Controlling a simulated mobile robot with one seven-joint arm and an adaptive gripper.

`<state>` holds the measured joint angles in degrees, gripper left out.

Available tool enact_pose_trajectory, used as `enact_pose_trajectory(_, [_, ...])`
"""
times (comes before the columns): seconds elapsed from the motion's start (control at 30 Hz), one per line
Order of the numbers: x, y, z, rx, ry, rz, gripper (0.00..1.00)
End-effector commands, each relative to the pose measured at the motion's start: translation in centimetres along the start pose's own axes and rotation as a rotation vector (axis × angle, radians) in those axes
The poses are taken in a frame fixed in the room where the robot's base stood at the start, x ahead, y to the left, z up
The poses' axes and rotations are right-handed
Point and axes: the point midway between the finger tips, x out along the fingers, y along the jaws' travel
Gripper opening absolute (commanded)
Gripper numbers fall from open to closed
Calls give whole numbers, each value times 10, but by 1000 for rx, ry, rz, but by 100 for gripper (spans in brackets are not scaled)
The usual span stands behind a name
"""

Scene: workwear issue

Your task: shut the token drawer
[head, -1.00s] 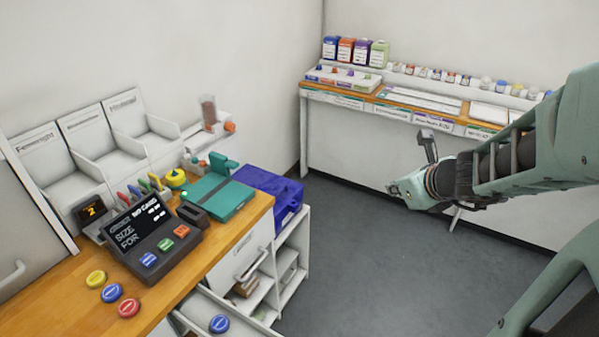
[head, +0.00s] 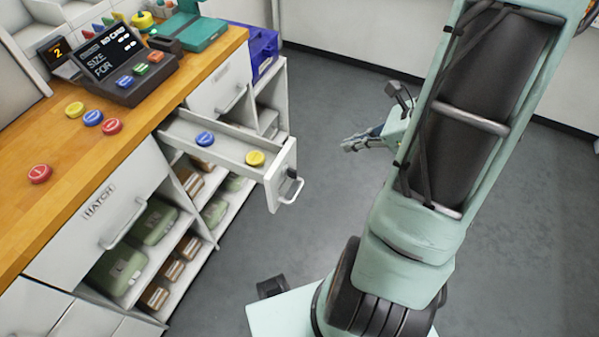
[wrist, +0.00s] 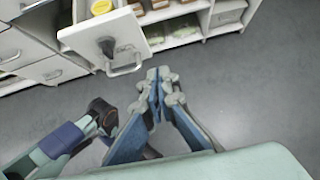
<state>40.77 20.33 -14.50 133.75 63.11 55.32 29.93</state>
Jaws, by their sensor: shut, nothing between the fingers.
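The token drawer (head: 228,150) is a white drawer pulled well out of the counter. A blue token (head: 205,138) and a yellow token (head: 255,158) lie in it. Its front has a handle (head: 290,188) and faces right, toward my arm. In the wrist view, the drawer front with its handle (wrist: 125,62) is at the upper left, with the yellow token (wrist: 101,7) behind it. My gripper (head: 347,144) is shut and empty, in the air to the right of the drawer, apart from it. In the wrist view, the closed fingertips (wrist: 160,76) are just right of the handle.
The wooden counter (head: 120,155) carries several loose tokens and a dark keypad console (head: 120,75). Below it are a closed HATCH panel (head: 100,215) and open shelves with green and brown boxes. Grey floor (head: 310,90) lies clear around my gripper.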

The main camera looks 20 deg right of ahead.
Motion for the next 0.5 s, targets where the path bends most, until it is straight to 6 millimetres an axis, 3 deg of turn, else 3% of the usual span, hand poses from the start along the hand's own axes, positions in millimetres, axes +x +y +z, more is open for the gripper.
enact_pose_trajectory(0.03, [5, 3, -9, 5, -15, 10, 0])
enact_pose_trajectory(0.27, [13, 10, -12, 0, -45, 34, 0])
enact_pose_trajectory(0.5, [54, 13, -11, 1, -45, 38, 0])
